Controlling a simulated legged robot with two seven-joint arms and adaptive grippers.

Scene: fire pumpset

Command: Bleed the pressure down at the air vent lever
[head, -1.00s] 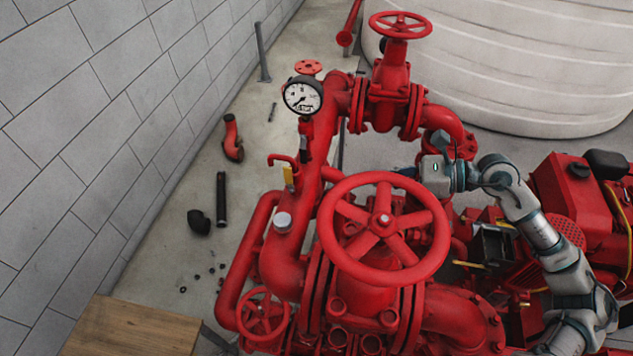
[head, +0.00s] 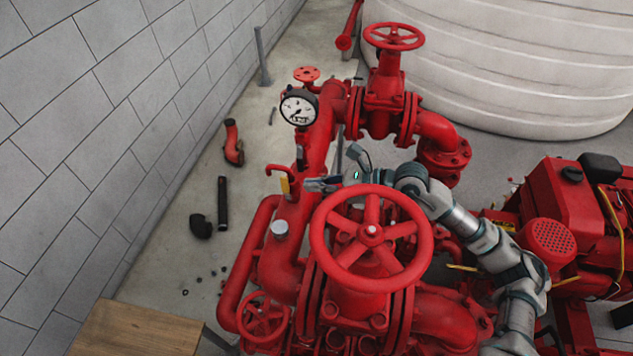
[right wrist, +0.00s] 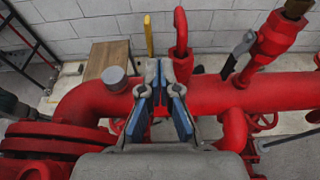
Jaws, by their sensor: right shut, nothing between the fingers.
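The air vent lever (head: 285,184) is a yellow handle beside a red hooked vent pipe (head: 278,168) on the red main pipe. In the right wrist view the yellow lever (right wrist: 148,36) stands upright beyond my fingertips, left of the red hook (right wrist: 181,35). My right gripper (head: 312,184) is just right of the lever in the head view, with a small gap. In the right wrist view its blue-padded fingers (right wrist: 158,78) meet at the tips, with nothing between them. My left gripper is in neither view.
A pressure gauge (head: 299,108) stands above the lever. A large red handwheel (head: 372,230) sits close below my right arm. A grey-handled cock (right wrist: 240,45) is right of the hook in the right wrist view. A wooden bench (head: 135,328) is at lower left.

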